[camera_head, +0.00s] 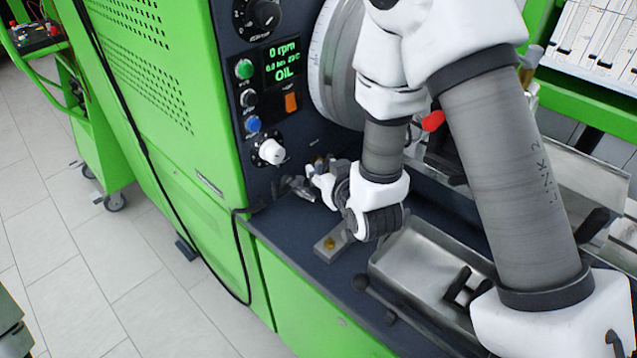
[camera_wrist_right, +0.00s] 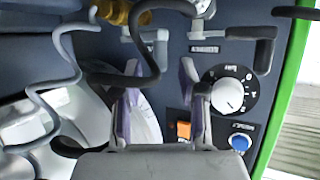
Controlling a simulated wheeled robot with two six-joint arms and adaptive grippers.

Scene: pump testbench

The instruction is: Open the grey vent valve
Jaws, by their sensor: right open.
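My right gripper (camera_head: 300,187) reaches down to the lower part of the dark control panel of the green testbench. Its two fingers (camera_wrist_right: 160,75) are apart in the right wrist view, with no object clearly held. Beyond the fingertips is a light grey lever fitting (camera_wrist_right: 155,42). A darker grey L-shaped lever (camera_wrist_right: 262,50) is to its right, with a small label (camera_wrist_right: 205,49) between them. I cannot tell for certain which lever is the vent valve. In the head view the gripper hides much of this area. My left gripper is not in view.
The panel carries a white knob (camera_head: 271,151), an orange switch (camera_head: 291,102), a blue button (camera_head: 253,124) and a green button (camera_head: 244,69). A dark hose (camera_wrist_right: 148,65) curves near the fingers. A metal tray (camera_head: 440,262) lies on the bench, right of the gripper.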

